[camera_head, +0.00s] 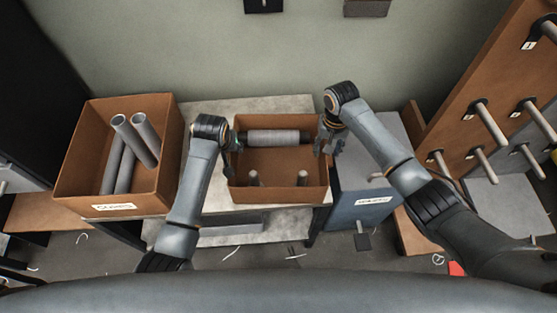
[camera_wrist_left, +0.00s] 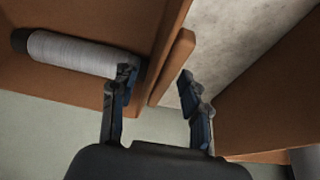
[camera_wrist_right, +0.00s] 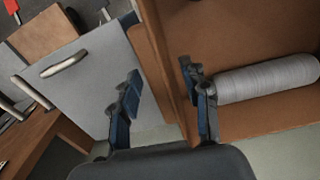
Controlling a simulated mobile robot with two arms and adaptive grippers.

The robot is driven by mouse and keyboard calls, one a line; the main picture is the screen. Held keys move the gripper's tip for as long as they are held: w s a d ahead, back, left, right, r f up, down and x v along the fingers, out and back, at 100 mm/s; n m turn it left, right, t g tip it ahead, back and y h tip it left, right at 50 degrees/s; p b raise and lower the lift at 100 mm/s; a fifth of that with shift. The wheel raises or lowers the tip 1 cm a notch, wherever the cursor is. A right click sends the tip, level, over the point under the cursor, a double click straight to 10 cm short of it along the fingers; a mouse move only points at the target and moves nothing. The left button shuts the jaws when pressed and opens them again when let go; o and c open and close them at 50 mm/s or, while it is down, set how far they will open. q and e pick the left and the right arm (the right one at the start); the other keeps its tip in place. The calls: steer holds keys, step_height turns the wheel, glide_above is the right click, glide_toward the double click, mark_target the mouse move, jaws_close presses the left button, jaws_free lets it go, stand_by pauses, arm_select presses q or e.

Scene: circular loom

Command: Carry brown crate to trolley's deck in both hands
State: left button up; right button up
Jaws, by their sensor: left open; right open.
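The brown crate (camera_head: 278,198) stands on a pale table top (camera_head: 215,197) in the middle of the head view. It holds a grey roll (camera_head: 273,137) and some short upright pegs. My left gripper (camera_head: 230,150) is open at the crate's left wall; in the left wrist view its fingers (camera_wrist_left: 155,82) lie either side of the wall and its side bar. My right gripper (camera_head: 330,140) is open at the right wall; in the right wrist view its fingers (camera_wrist_right: 160,85) lie either side of that wall. I cannot tell whether the fingers touch it. I cannot clearly identify the trolley.
A larger brown box (camera_head: 140,197) with several grey tubes stands left of my left arm. A blue-grey labelled cabinet (camera_head: 362,205) is close on the crate's right. A wooden peg board (camera_head: 480,110) rises at far right. Scraps lie on the floor in front.

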arm_select(q)
jaws_close()
arm_select(e)
jaws_close()
arm_select(q)
steer(key=shift+w+r, duration=0.1)
steer(key=shift+r, duration=0.05)
arm_select(e)
steer(key=shift+r, duration=0.1)
